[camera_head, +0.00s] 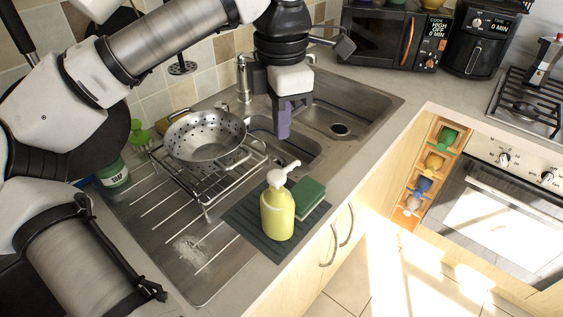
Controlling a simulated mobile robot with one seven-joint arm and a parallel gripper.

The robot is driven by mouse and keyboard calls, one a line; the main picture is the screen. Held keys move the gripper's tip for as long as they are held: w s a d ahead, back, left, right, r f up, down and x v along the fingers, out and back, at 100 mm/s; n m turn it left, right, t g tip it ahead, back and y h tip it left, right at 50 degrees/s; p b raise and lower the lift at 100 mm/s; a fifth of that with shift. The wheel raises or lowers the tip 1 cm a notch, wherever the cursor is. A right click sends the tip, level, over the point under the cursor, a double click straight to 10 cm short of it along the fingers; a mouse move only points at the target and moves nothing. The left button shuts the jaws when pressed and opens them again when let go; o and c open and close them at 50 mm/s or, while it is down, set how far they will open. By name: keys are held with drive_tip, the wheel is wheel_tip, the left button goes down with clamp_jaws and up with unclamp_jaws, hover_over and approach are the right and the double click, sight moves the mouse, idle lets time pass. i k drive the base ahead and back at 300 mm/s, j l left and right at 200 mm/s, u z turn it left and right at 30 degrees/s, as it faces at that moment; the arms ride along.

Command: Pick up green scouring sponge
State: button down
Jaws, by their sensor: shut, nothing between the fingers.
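The green scouring sponge (308,193) rests on a dark ribbed mat (252,243) at the front edge of the counter. It is just right of and behind a yellow soap bottle (277,211) with a white pump, which hides its left end. My gripper (284,106) points down over the sink, behind and above the sponge and clear of it. The gripper is shut and holds nothing. A purple piece shows at its tip; I cannot tell whether it is part of the fingers or something behind them.
A metal colander (205,136) sits on a wire rack (208,181) left of the sponge. The faucet (243,78) stands behind the sink, near my gripper. The right basin (340,129) looks empty. A cabinet with curved handles (337,238) drops away in front of the mat.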

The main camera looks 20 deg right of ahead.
sight(308, 192)
drive_tip(key=k, duration=1)
